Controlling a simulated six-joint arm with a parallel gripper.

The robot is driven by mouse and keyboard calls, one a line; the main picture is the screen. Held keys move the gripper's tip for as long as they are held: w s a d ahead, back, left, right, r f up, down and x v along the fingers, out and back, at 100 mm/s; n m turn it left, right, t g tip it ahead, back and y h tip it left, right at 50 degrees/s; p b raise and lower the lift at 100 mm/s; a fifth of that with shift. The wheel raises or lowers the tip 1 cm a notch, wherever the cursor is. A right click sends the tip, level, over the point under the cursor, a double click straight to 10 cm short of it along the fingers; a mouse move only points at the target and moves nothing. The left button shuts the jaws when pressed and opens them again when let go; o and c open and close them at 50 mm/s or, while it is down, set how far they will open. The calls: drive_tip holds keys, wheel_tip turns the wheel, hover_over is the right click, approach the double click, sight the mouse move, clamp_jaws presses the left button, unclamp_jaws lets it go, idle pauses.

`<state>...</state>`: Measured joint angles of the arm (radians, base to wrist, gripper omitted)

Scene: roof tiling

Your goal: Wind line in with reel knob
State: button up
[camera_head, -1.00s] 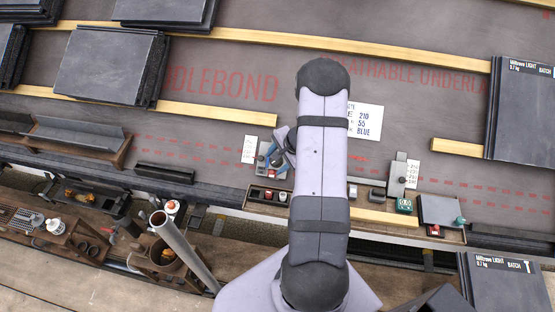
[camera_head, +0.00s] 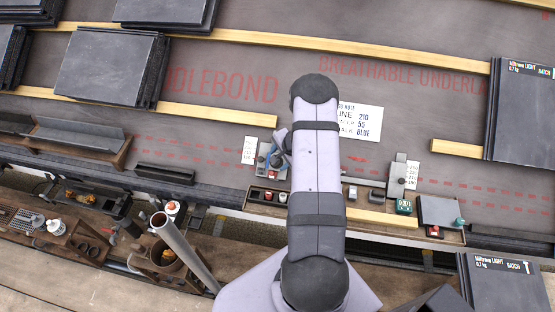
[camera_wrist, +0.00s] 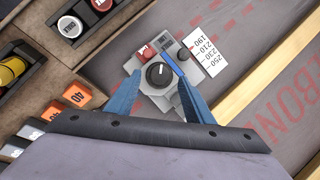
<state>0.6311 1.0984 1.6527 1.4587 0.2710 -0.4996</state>
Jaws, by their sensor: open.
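My gripper (camera_wrist: 162,82) is open, with its two blue fingers apart on either side of a round black knob (camera_wrist: 158,74) with a white mark. The knob sits on a grey device; I cannot tell whether the fingers touch it. In the head view the blue fingers show at the device (camera_head: 270,172), left of my arm, which hides part of the area. No line is clearly visible.
A white note (camera_head: 360,121) reading line 210 and chalk blue lies behind my arm. Colored blocks and cans line the wrist view's left side. Slate stacks (camera_head: 105,65) lie around.

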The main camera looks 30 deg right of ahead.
drive_tip(key=shift+x, duration=1.15)
drive_tip(key=shift+c, duration=0.6)
drive_tip(key=c, duration=0.9)
drive_tip(key=shift+f+b, duration=0.2)
drive_tip(key=shift+b, duration=0.6)
